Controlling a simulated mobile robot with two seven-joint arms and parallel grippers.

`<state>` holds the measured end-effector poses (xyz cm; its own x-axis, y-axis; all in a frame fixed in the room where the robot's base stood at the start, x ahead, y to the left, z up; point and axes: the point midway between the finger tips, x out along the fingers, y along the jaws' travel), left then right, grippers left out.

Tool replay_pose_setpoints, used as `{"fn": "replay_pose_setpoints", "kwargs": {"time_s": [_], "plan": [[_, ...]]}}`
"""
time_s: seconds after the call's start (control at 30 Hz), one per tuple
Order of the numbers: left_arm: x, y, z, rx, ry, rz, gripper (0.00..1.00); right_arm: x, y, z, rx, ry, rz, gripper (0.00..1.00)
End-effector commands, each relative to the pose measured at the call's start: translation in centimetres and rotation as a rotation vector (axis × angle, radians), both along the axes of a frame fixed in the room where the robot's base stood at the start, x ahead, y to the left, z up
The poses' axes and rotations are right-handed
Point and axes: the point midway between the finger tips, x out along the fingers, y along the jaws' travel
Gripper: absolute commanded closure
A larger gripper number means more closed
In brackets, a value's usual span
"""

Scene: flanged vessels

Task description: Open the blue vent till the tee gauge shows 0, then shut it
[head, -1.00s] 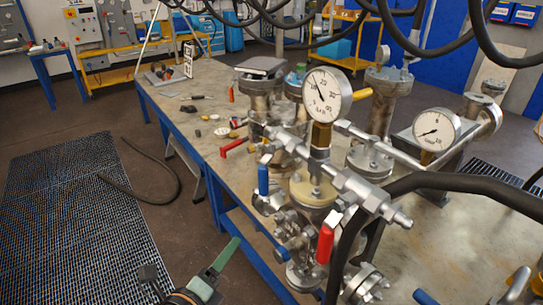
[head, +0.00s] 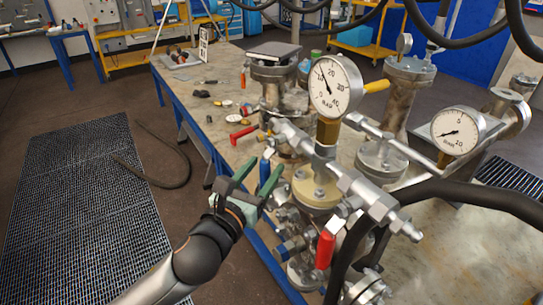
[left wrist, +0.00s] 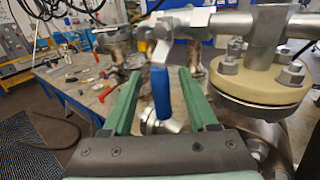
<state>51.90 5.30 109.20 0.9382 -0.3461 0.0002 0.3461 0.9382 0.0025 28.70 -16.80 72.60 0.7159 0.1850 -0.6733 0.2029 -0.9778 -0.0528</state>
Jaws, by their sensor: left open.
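The blue vent handle (head: 265,170) hangs down from the tee pipework. In the left wrist view the blue handle (left wrist: 161,92) stands between my two green fingers, with a gap on each side. My left gripper (head: 260,169) is open around it and does not grip it. The tee gauge (head: 335,87) is a white BAR dial above the tee; its needle points up and left, between 10 and 20. A red handle (head: 325,248) hangs lower on the same pipework. My right gripper is out of view.
A second gauge (head: 458,131) stands at the right. A thick black hose (head: 450,190) crosses the front right. Flanged vessels (head: 395,115) stand on the bench (head: 226,92). A red-handled part (head: 243,134) lies left of the vessels. A floor grating (head: 85,200) lies at the left.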

Motion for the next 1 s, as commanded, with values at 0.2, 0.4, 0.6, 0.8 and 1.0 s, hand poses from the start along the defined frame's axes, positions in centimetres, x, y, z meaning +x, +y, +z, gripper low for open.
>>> {"fn": "replay_pose_setpoints", "kwargs": {"time_s": [0.2, 0.4, 0.6, 0.8, 1.0], "plan": [[2.9, -1.1, 0.1, -0.003, 0.001, 0.001, 0.41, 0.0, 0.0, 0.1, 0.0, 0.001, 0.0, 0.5], [4.0, -1.5, 0.0, -0.002, 0.001, -0.001, 0.41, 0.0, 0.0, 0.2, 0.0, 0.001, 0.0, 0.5], [4.1, -1.5, 0.0, -0.002, 0.001, -0.001, 0.41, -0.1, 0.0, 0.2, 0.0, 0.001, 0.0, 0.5], [4.1, -1.5, 0.0, -0.002, 0.001, 0.0, 0.54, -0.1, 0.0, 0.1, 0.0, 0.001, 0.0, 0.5], [4.0, -1.5, 0.0, -0.002, 0.001, 0.0, 0.76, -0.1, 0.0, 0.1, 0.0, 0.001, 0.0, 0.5]]}}
